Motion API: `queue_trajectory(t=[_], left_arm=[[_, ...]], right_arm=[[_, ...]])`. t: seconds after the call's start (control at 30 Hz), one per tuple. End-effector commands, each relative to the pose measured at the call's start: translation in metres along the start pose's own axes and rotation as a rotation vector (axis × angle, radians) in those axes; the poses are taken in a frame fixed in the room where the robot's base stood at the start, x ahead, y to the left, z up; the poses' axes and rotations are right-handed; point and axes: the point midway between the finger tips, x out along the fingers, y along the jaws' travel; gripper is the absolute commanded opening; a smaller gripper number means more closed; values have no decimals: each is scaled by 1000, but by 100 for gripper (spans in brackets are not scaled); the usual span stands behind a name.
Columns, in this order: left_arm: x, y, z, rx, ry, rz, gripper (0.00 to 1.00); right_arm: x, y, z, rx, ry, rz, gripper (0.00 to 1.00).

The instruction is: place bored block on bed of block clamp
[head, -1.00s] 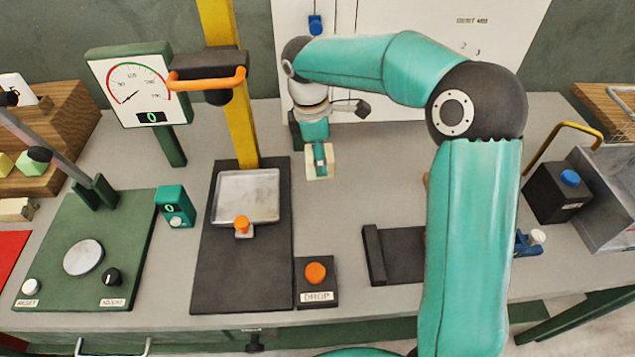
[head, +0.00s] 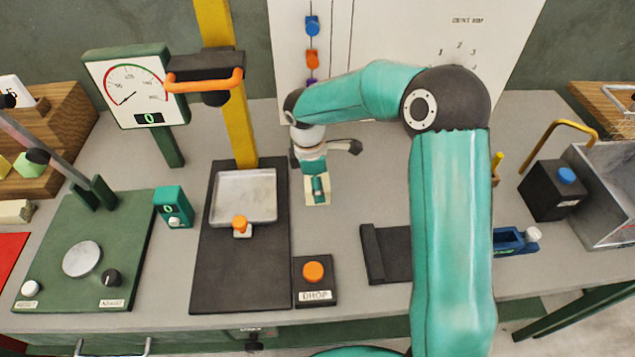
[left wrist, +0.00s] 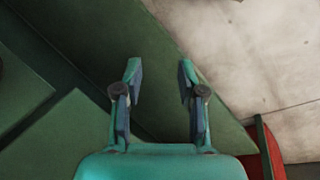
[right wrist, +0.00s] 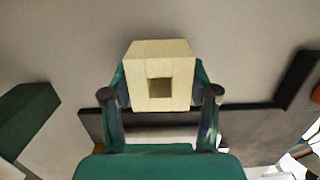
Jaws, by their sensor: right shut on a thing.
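My right gripper (head: 318,187) is shut on the cream bored block (head: 317,199). In the right wrist view the block (right wrist: 160,60) sits between both fingers, its square hole facing the camera. The block is held over the bench between the press and the clamp area. A black bed with a raised left edge (head: 395,262), apparently the block clamp's, lies at the front right, apart from the block. My right arm hides its right part; a blue part with a white knob (head: 515,240) shows beyond. My left gripper (left wrist: 160,78) is open and empty in the left wrist view.
A press with a black base (head: 240,280), metal tray and orange handle stands left of the block. A DROP button box (head: 314,285) sits between press and clamp bed. A gauge stand (head: 135,100) stands left. A black box (head: 555,190) and metal bin stand right.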

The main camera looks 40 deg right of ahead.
Motion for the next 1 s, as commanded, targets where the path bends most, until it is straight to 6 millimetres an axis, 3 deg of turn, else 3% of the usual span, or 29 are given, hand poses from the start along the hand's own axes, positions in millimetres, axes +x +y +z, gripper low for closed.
queue_trajectory(t=[0.07, 0.1, 0.23, 0.67, 0.83, 1.0], left_arm=[[2, -1, 0, 0, 0, 0, 40], [2, -1, 0, 0, 0, 0, 40], [1, 0, 0, 0, 0, 0, 40], [0, 0, 0, 0, 0, 0, 40], [2, 0, 0, 0, 0, 0, 40], [3, -1, 0, 0, 0, 0, 40]], right_arm=[[3, 0, 0, 0, 0, 0, 30], [2, 0, 0, 0, 0, 0, 63], [2, 0, 0, 0, 0, 0, 84], [-4, 0, 0, -1, 0, 2, 84], [-25, 1, -1, -1, 1, 5, 84], [-60, 1, -1, -1, 3, 7, 84]])
